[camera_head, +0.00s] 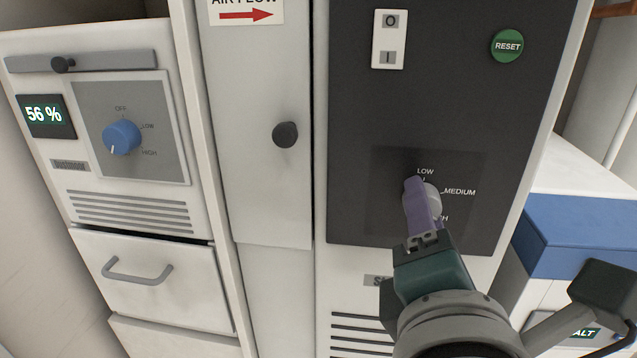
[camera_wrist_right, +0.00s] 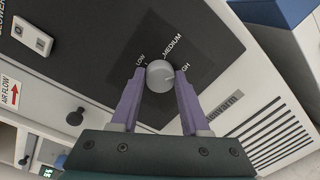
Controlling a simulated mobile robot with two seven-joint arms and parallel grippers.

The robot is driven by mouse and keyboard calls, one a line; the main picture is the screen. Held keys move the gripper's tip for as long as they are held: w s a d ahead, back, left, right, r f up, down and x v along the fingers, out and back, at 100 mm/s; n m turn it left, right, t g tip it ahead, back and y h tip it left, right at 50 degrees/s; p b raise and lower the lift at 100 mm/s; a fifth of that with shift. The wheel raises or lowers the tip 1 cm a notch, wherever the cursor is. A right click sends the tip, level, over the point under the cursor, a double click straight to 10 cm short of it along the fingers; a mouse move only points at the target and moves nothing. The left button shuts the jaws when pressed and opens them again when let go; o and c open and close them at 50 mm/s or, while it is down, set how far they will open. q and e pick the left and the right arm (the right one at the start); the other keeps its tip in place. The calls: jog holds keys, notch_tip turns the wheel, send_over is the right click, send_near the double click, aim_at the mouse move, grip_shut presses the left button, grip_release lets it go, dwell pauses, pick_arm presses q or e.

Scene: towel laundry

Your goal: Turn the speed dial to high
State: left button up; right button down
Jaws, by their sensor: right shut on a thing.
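The speed dial (camera_head: 434,198) is a round pale grey knob on the dark control panel, with LOW, MEDIUM and partly hidden HIGH labels around it. In the right wrist view the dial (camera_wrist_right: 160,76) sits between the two purple fingers, and a small mark on its face points toward the HIGH label. My right gripper (camera_head: 422,186) is shut on the dial, its fingers covering part of it in the head view. In the wrist view the gripper (camera_wrist_right: 158,77) has one finger on each side of the knob. My left gripper is not in view.
Above the dial are a white rocker switch (camera_head: 389,39) and a green RESET button (camera_head: 507,45). To the left is a door with a black knob (camera_head: 285,134), then another unit with a blue dial (camera_head: 122,137) and a 56 % display (camera_head: 44,115). A blue-fronted box (camera_head: 580,235) stands at right.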

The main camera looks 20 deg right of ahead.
jog(key=shift+m+b, duration=0.45)
jog(key=shift+m, duration=1.15)
jog(key=shift+c, duration=1.9)
grip_release()
jog(key=shift+s, duration=0.1)
jog(key=p+v, duration=0.1)
jog(key=v, duration=0.8)
jog(key=shift+s+a+p, duration=0.15)
jog(key=shift+s+p, duration=0.25)
